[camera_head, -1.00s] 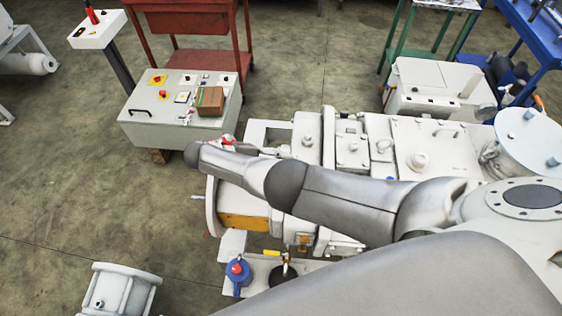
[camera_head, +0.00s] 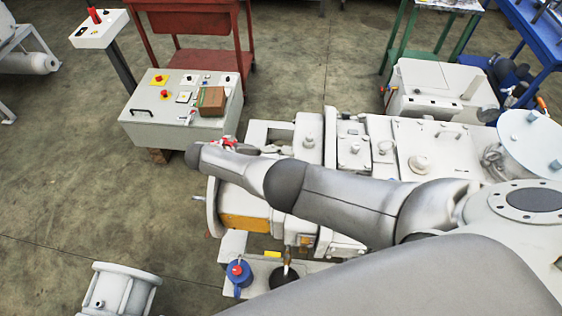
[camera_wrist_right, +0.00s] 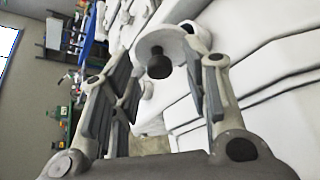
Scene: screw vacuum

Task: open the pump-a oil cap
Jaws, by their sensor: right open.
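A dark knob (camera_wrist_right: 158,65) stands out from a round white part (camera_wrist_right: 165,42) in the right wrist view. It looks like a cap, but I cannot tell whether it is the pump-a oil cap. My right gripper (camera_wrist_right: 168,78) is open, its two fingers apart on either side of the knob in the picture. I see no contact, and the remaining depth is unclear. In the head view, my right arm lies across the white pump assembly (camera_head: 350,150) and hides part of it. My left gripper is not in view.
A grey control box (camera_head: 150,130) with a brown block (camera_head: 211,101) stands left of the pump. A blue fitting with a red top (camera_head: 238,275) is at the pump's front. A red cart (camera_head: 195,60) stands behind. Open floor (camera_head: 80,200) lies left.

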